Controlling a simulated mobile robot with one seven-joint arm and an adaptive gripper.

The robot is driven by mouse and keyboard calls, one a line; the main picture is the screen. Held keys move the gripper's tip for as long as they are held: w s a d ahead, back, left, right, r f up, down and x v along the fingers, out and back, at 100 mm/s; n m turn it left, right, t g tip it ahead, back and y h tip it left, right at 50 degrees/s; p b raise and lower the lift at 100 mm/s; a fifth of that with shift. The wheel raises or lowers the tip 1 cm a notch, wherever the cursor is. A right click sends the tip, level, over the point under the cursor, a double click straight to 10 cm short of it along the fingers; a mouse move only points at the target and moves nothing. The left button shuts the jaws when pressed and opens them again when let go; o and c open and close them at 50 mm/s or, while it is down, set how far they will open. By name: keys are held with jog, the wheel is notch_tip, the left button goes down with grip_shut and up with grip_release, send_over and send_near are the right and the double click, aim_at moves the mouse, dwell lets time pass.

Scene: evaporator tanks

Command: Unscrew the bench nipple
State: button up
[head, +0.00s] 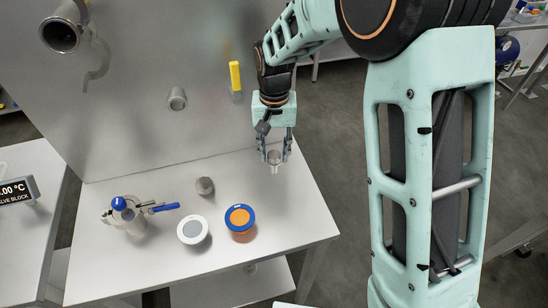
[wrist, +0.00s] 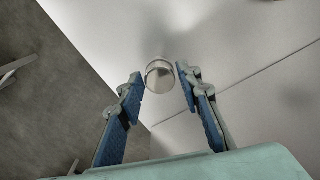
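My gripper (head: 274,150) points down over the back right part of the bench (head: 120,265). In the wrist view its two blue-padded fingers (wrist: 161,88) are apart. A short grey metal cylinder, which looks like the bench nipple (head: 275,160), is at the fingertips. In the wrist view the nipple (wrist: 160,75) shows between the tips, with a narrow gap on each side. I cannot tell how its lower end meets the bench. Another short grey metal fitting (head: 205,186) is on the bench, left of my gripper.
A grey fitting (head: 177,98) and a yellow-handled item (head: 235,78) are on the upright panel (head: 130,120). A blue-handled valve (head: 128,210), a white round part (head: 193,230) and a blue-orange round part (head: 240,219) are on the bench. The front right of the bench is clear.

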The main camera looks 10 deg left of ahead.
jog(key=m, duration=0.5)
grip_shut()
jog(key=n, duration=0.3)
jog(key=shift+n, duration=0.9)
jog(key=shift+n, duration=1.2)
jog(key=shift+n+p, duration=0.4)
jog(key=shift+n, duration=1)
